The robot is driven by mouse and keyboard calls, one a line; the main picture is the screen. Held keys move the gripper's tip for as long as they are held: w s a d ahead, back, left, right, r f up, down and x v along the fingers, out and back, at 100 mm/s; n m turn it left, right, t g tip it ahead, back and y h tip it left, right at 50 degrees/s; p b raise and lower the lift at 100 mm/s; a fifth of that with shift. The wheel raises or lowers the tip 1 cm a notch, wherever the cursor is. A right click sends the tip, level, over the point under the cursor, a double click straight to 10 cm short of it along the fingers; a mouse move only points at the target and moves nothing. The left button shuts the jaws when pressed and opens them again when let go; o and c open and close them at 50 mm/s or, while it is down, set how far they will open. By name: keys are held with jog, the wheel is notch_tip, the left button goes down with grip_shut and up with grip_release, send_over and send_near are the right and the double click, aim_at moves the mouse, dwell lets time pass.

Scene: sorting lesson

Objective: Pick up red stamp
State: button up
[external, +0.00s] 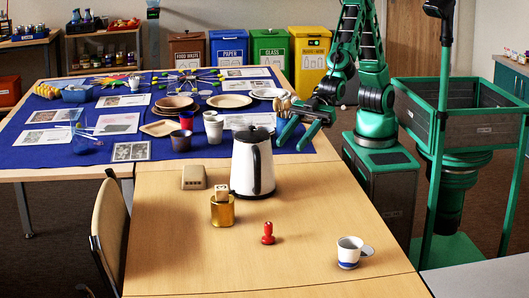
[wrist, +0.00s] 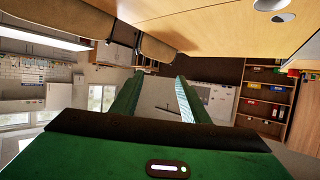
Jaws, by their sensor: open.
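The red stamp (external: 268,234) stands upright on the bare wooden table, right of the gold pot and left of the mug. My gripper (external: 290,136) is open and empty in the external view, above the blue cloth at the back right, well behind the stamp. In the wrist view my gripper (wrist: 154,92) shows two green fingers spread apart with nothing between them. The stamp cannot be made out in the wrist view.
A white kettle (external: 246,165) stands between my gripper and the stamp. A gold pot (external: 222,211), a beige box (external: 194,178) and a white-and-blue mug (external: 349,252) share the wooden table (external: 200,265). Plates and cups crowd the blue cloth (external: 30,160). The table front is clear.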

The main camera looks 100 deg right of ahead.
send_near(268, 229)
jog(key=x, duration=0.2)
jog(key=f+x, duration=0.1)
jog(key=x, duration=0.1)
jog(key=shift+s+d+r, duration=0.1)
jog(key=shift+s+d, duration=0.05)
jog(key=shift+w+d+x, duration=0.1)
jog(key=shift+d+x, duration=0.05)
jog(key=shift+x, duration=1.2)
jog(key=shift+w+d+x, duration=0.1)
jog(key=shift+x, duration=1.2)
grip_shut()
